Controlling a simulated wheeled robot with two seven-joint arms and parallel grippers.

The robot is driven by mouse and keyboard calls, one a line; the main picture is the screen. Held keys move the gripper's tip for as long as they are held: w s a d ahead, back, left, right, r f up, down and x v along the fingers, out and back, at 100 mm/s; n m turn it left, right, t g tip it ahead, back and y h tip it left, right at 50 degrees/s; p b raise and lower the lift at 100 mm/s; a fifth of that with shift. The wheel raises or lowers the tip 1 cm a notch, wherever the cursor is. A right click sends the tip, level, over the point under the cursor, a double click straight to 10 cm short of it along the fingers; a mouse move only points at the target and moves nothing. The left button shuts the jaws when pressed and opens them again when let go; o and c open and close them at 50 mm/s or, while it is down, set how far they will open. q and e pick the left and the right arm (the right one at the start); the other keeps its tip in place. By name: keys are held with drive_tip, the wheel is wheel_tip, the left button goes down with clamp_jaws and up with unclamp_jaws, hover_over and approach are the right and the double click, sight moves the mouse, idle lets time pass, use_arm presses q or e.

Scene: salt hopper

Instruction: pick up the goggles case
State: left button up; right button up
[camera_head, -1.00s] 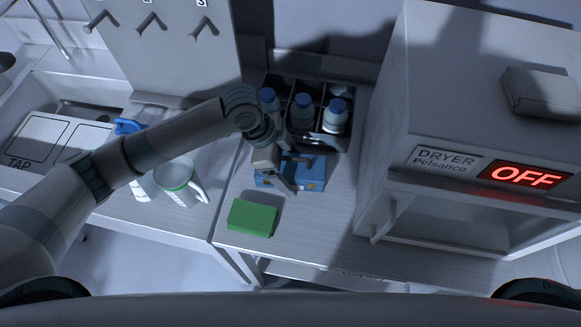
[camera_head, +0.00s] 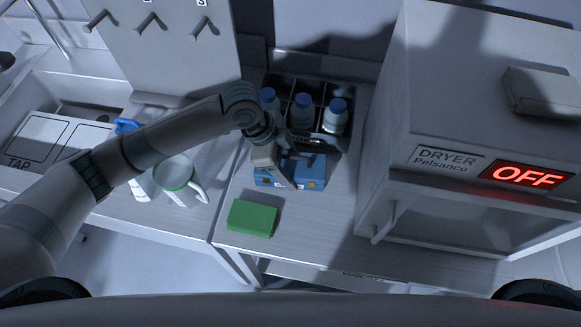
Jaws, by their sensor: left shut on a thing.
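A blue box (camera_head: 311,177) with a small orange mark, which looks like the goggles case, is on the grey bench in front of the bottle crate. No readable label confirms what it is. My left gripper (camera_head: 298,173) reaches down over it from the left and is shut on it. The gripper covers the middle of the box, so the exact contact is partly hidden. I cannot tell whether the box is clear of the bench. My right gripper is not in view.
A dark crate (camera_head: 317,145) with blue-capped bottles stands just behind the box. A green block (camera_head: 252,218) lies in front. A white jug (camera_head: 178,184) stands left, under my arm. The dryer (camera_head: 440,140), reading OFF, blocks the right. Bench between green block and dryer is clear.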

sight(298, 156)
use_arm(q)
wheel_tip(298, 156, up, 8)
drive_tip(key=b, duration=0.2)
drive_tip(key=shift+r+b, duration=0.15)
drive_tip(key=shift+b, duration=0.2)
drive_tip(key=shift+r, duration=0.5)
